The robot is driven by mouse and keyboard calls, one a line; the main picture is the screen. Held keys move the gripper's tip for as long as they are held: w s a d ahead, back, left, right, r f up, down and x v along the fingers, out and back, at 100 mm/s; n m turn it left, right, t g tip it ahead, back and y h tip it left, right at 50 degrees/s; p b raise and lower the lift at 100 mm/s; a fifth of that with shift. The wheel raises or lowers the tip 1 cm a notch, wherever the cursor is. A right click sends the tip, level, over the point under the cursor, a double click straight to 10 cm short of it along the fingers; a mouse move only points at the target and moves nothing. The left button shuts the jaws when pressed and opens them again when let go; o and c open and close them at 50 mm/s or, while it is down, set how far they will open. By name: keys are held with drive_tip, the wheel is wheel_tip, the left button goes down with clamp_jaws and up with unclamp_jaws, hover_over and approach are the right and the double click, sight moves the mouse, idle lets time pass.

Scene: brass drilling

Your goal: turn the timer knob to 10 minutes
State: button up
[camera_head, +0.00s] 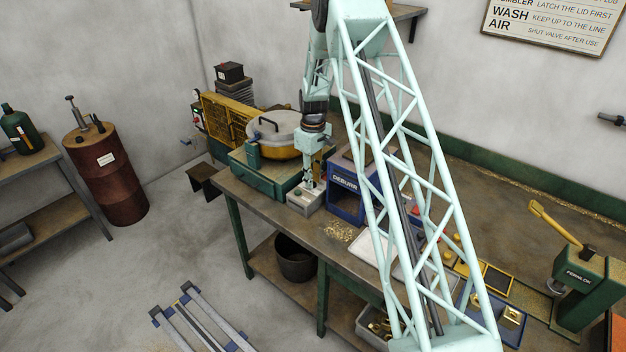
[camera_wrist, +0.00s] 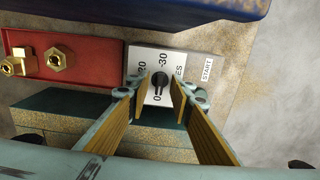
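The timer knob (camera_wrist: 158,80) is a small dark knob on a pale dial plate in the wrist view. The dial plate (camera_wrist: 172,58) carries printed marks 0, 20 and 30, and the knob's pointer looks turned toward the 0. My gripper (camera_wrist: 159,88) is open, with one finger on each side of the knob; I cannot tell whether either finger touches it. In the head view my gripper (camera_head: 309,183) points down at the grey control box (camera_head: 304,199) at the table's left front, and the knob is hidden there.
A START label (camera_wrist: 207,69) is right of the dial.

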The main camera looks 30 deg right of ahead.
clamp_jaws()
drive_tip(key=shift+f+m+b, duration=0.1)
drive_tip(key=shift+m+b, duration=0.35)
drive_tip(key=shift+m, duration=0.05)
drive_tip(key=m+b, duration=0.3)
drive_tip(key=m, duration=0.1)
drive_tip(key=shift+m, duration=0.3)
drive_tip(key=m+b, duration=0.2)
drive_tip(key=m, duration=0.4)
idle(0.6)
unclamp_jaws()
